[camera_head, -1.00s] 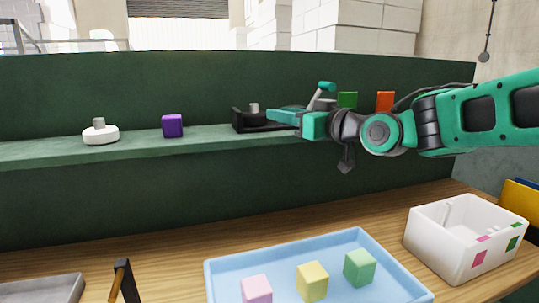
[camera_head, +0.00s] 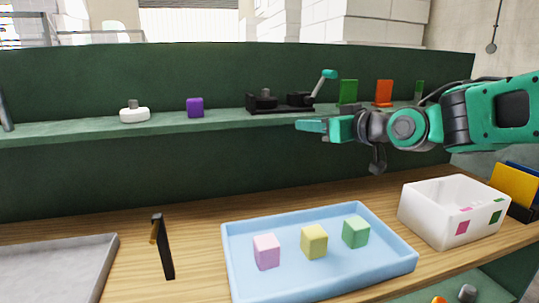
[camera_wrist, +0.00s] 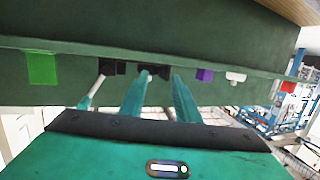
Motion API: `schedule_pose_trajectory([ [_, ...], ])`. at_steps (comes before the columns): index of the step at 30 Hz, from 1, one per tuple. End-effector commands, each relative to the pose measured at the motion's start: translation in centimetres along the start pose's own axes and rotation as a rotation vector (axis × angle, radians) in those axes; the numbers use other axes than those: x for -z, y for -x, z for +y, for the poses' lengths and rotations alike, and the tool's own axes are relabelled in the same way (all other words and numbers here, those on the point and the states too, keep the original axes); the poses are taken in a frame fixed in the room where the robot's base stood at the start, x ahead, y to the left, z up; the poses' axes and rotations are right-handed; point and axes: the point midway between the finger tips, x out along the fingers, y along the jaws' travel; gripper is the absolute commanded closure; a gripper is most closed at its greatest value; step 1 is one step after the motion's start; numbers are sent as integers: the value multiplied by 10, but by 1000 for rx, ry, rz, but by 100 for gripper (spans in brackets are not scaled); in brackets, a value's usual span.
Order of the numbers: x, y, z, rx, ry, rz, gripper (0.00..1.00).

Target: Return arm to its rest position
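My gripper (camera_head: 304,126) is at the end of the teal and black arm, which reaches in from the right of the head view. It is in front of the green shelf (camera_head: 75,130), just below the black press (camera_head: 268,108) and its teal-tipped lever (camera_head: 328,75). In the wrist view the two teal fingers of my gripper (camera_wrist: 157,95) stand apart with nothing between them. The press (camera_wrist: 152,74) shows beyond the fingers, clear of them.
The shelf also bears a white knobbed piece (camera_head: 135,115), a purple cube (camera_head: 195,107), a green panel (camera_head: 348,91) and an orange panel (camera_head: 383,92). Below are a blue tray (camera_head: 233,262) with three cubes, a white bin (camera_head: 425,219) and a grey tray (camera_head: 60,270).

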Motion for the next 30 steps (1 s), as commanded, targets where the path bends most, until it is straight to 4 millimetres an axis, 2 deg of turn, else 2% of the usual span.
schedule_pose_trajectory([
  [7,-57,34,44,-117,-39,-187,71],
  [11,-103,68,73,-210,-91,-335,71],
  [16,-176,141,108,-362,-216,-571,71],
  [21,-242,229,121,-510,-392,-796,71],
  [24,-277,284,115,-591,-519,-921,71],
  [27,-306,336,101,-662,-655,-1035,71],
  [30,-326,376,82,-712,-776,-1127,71],
])
